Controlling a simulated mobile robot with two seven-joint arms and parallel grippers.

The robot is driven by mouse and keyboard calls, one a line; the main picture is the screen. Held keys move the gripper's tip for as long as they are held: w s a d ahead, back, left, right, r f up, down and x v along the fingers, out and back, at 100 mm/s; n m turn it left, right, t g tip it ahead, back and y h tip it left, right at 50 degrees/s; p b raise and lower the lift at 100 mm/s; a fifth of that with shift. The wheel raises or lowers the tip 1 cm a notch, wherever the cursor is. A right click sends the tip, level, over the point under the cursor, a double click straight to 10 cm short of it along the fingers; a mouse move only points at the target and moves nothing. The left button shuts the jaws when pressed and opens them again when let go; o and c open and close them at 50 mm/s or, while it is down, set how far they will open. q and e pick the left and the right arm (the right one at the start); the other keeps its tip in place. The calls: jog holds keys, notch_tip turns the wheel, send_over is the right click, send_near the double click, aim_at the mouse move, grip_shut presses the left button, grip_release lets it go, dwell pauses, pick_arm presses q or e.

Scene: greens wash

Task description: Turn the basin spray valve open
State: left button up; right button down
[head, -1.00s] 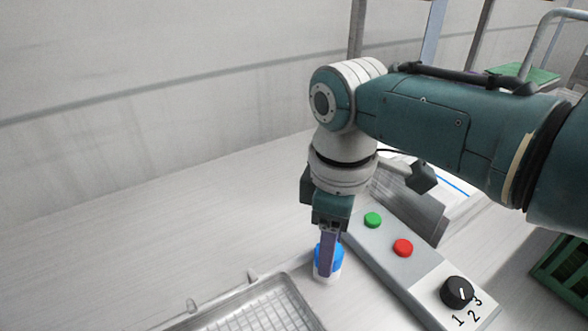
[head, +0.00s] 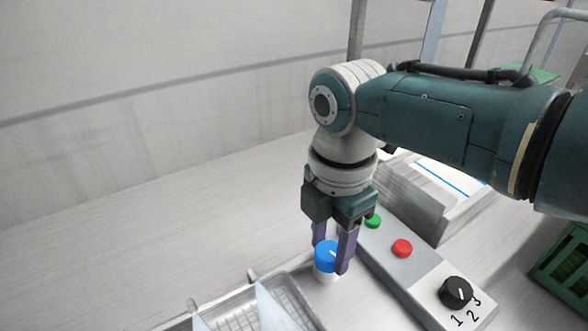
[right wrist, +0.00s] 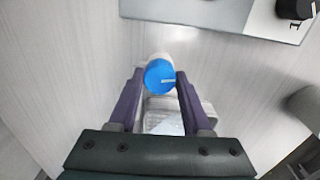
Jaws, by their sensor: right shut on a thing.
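The basin spray valve is a blue knob (head: 326,257) on a white base, standing on the worktop behind the basin (head: 300,300). My right gripper (head: 332,258) points down, with its two purple fingers on either side of the knob, shut on it. In the right wrist view the knob (right wrist: 159,76) sits between the fingertips, its white mark pointing right. Pale blue spray cones (head: 268,306) come down from small nozzles at the basin's back edge. My left gripper is not in view.
Right of the valve is a grey control panel (head: 385,262) with a green button (head: 372,221), a red button (head: 402,248) and a black dial (head: 456,292) marked 1, 2, 3. A green crate (head: 562,268) is at the far right. The worktop on the left is clear.

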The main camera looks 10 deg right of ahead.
aim_at(330, 250)
jog(key=n, duration=0.6)
jog(key=shift+b, duration=0.35)
jog(key=shift+n, duration=0.4)
jog(key=shift+c, duration=1.7)
grip_release()
jog(key=shift+r, duration=0.45)
notch_tip(330, 250, up, 9)
jog(key=p, duration=0.2)
jog(key=shift+p, duration=0.35)
